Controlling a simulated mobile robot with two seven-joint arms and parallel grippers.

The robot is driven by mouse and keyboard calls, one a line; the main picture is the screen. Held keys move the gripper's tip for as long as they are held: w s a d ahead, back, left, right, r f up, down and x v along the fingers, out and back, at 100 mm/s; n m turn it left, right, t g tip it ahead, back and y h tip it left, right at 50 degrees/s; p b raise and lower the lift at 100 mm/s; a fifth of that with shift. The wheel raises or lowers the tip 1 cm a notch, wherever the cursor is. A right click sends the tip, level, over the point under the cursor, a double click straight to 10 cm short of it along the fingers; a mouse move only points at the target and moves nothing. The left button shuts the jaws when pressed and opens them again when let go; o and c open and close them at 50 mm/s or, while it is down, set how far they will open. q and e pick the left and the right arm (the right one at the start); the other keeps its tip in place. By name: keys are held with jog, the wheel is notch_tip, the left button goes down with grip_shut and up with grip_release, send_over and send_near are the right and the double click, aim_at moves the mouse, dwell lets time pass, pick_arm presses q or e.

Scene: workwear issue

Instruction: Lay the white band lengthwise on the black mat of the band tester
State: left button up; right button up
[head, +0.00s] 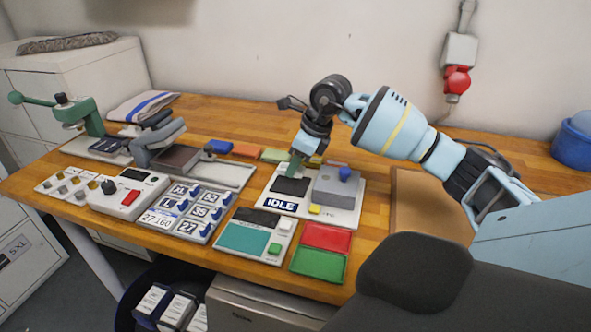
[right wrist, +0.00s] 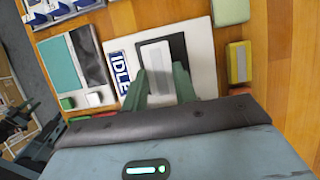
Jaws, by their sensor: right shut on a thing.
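The band tester (head: 263,196) is a pale plate with an "IDLE" display, a grey block with a blue knob and a black mat (head: 290,187). My right gripper (head: 296,166) is over the mat's far side, its green fingers pointing down. In the right wrist view the gripper (right wrist: 160,72) is shut on the white band (right wrist: 155,58), which looks pale grey. The band lies over the black mat (right wrist: 178,48) in that picture, its long side along the mat's. I cannot tell whether it touches the mat. The fingers hide the band in the head view.
Red (head: 327,237) and green (head: 318,264) trays lie in front of the tester. A device with a teal pad (head: 243,237) stands front left. Several coloured blocks, one orange (head: 247,149), lie behind. A brown board (head: 425,205) lies to the right.

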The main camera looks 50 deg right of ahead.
aim_at(295, 175)
jog(key=shift+w+d+f, duration=0.1)
jog(key=shift+w+f, duration=0.05)
jog(key=shift+f, duration=0.1)
notch_tip(295, 175, down, 3)
pick_arm(q)
jog(key=shift+w+r, duration=0.3)
jog(key=shift+w, duration=0.1)
pick_arm(e)
jog(key=shift+f, duration=0.15)
jog(key=o, duration=0.9)
pick_arm(q)
jog(key=shift+f, duration=0.1)
pick_arm(e)
jog(key=shift+o, duration=0.2)
pick_arm(q)
jog(key=shift+s, duration=0.1)
